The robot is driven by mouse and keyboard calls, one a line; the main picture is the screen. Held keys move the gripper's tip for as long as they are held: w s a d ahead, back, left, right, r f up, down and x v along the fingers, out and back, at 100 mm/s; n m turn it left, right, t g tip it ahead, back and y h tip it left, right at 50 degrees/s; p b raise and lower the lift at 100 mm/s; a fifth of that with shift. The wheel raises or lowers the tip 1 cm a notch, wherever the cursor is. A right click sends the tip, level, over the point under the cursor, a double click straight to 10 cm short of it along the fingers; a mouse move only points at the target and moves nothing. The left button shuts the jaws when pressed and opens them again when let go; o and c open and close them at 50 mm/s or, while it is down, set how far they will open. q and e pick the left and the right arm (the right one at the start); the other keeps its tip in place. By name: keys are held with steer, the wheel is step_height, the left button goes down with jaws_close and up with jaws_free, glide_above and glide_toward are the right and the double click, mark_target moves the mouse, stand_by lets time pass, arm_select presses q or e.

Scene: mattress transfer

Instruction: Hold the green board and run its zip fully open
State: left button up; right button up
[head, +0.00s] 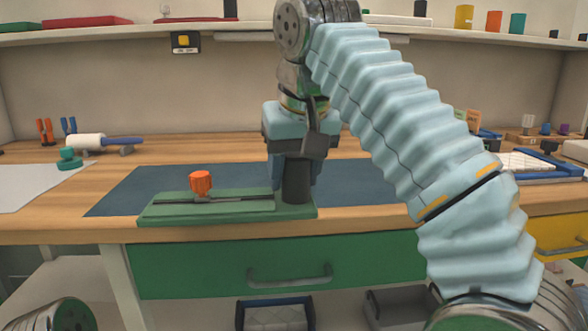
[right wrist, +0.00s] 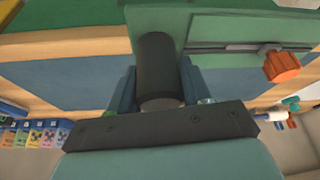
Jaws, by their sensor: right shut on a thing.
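The green board (head: 160,214) lies near the front edge of the bench, partly on a dark blue mat. A dark slot, the zip line, runs along it. An orange knob (head: 200,182) stands on this line, left of the middle; it also shows in the right wrist view (right wrist: 282,66). A dark upright post (head: 297,187) stands at the board's right end, and in the right wrist view the post (right wrist: 156,65) is between the fingers. My right gripper (head: 292,172) is shut on this post from above. My left gripper is not in view.
The blue mat (head: 120,190) is clear around the board. A white roller with a blue handle (head: 90,142) and a teal object (head: 69,158) lie at the left. A blue-edged tray (head: 535,165) stands at the right. A shelf (head: 150,30) runs along the back.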

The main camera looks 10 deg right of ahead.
mark_target(294, 192)
steer(key=shift+f+b, duration=0.75)
steer(key=shift+f, duration=0.2)
steer(key=shift+f+b, duration=0.75)
steer(key=shift+f, duration=0.1)
steer(key=shift+f, duration=0.1)
steer(key=o, duration=1.4)
